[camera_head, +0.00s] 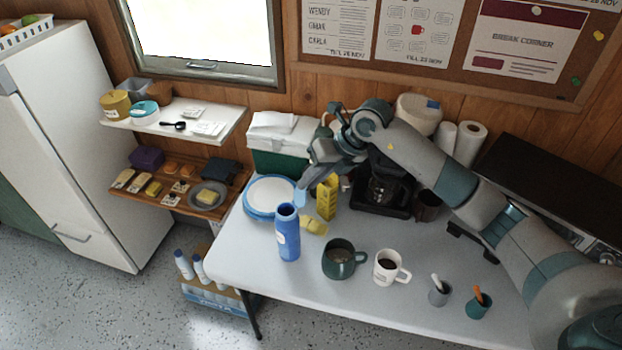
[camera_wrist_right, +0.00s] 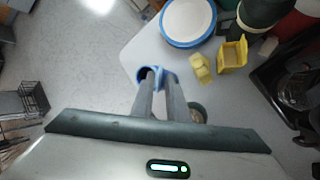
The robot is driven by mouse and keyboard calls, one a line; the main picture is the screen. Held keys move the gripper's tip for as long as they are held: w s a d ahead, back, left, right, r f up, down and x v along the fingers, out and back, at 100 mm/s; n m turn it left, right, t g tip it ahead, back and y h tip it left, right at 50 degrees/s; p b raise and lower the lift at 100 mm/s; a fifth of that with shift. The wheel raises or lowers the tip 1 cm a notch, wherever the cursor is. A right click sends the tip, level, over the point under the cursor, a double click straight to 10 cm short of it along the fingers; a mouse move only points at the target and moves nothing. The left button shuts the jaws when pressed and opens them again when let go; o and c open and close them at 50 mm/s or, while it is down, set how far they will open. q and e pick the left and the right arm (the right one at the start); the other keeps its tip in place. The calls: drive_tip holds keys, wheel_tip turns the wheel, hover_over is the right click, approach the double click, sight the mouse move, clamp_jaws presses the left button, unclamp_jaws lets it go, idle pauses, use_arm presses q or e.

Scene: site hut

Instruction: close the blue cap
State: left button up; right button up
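The blue bottle (camera_head: 288,236) stands upright near the table's left front edge. In the right wrist view its blue top (camera_wrist_right: 148,76) shows a dark round opening, with a blue cap part (camera_wrist_right: 168,80) beside it, partly hidden by the fingers. I cannot tell the cap's exact angle. My right gripper (camera_head: 306,186) reaches down from behind, above and just to the right of the bottle top. In the wrist view its two fingers (camera_wrist_right: 160,84) lie close together over the bottle top. Whether they touch the cap is unclear. My left gripper is out of view.
A blue-rimmed plate (camera_head: 248,205) stands left behind the bottle. A yellow carton (camera_head: 327,200) and a yellow sponge (camera_head: 313,226) are right behind it. A green mug (camera_head: 338,260) and a white mug (camera_head: 386,268) stand to its right. The table's front left corner is clear.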

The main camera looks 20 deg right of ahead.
clamp_jaws()
